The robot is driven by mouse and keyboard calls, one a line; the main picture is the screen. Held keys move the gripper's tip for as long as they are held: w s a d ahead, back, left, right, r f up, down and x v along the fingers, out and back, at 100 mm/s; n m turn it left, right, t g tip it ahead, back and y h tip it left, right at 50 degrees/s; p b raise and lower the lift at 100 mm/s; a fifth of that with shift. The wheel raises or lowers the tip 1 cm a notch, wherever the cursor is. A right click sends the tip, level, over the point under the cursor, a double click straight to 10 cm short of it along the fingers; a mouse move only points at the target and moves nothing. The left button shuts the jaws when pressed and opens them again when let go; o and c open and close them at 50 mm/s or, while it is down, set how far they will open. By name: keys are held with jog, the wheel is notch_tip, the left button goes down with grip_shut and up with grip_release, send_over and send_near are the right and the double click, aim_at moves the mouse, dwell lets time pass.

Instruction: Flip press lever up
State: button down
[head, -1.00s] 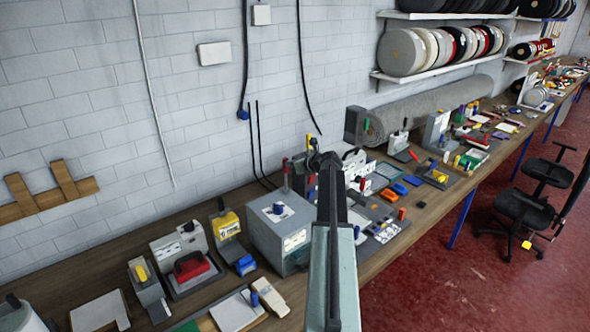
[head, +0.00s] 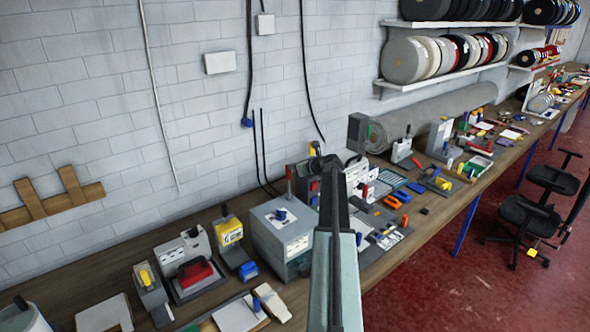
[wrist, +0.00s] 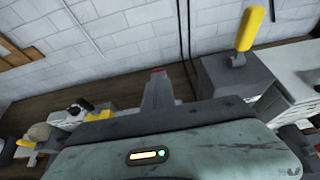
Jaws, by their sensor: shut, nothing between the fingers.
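My gripper (head: 329,162) is dark and shut at the end of my raised arm, over the bench in the head view. It hides part of the machines behind it. A red lever (head: 289,174) stands upright just left of it, behind a large grey box (head: 270,236). In the wrist view, a yellow handle (wrist: 246,29) rises, slightly tilted, from a grey machine (wrist: 235,80) at the right. A narrow grey part with a red top (wrist: 158,70) shows at the centre. I cannot tell which of these is the press lever. No contact is visible.
The wooden bench (head: 130,245) runs along a white brick wall. Several small machines stand left of the grey box. A rolled grey carpet (head: 430,115) lies farther back. The red floor (head: 440,280) at right is clear up to the black chairs (head: 528,212).

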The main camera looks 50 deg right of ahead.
jog(key=p+v, duration=0.3)
jog(key=v, duration=0.4)
jog(key=shift+s+r+p, duration=0.15)
jog(key=shift+s+p, duration=0.15)
jog(key=shift+p, duration=0.05)
jog(key=shift+a, duration=0.1)
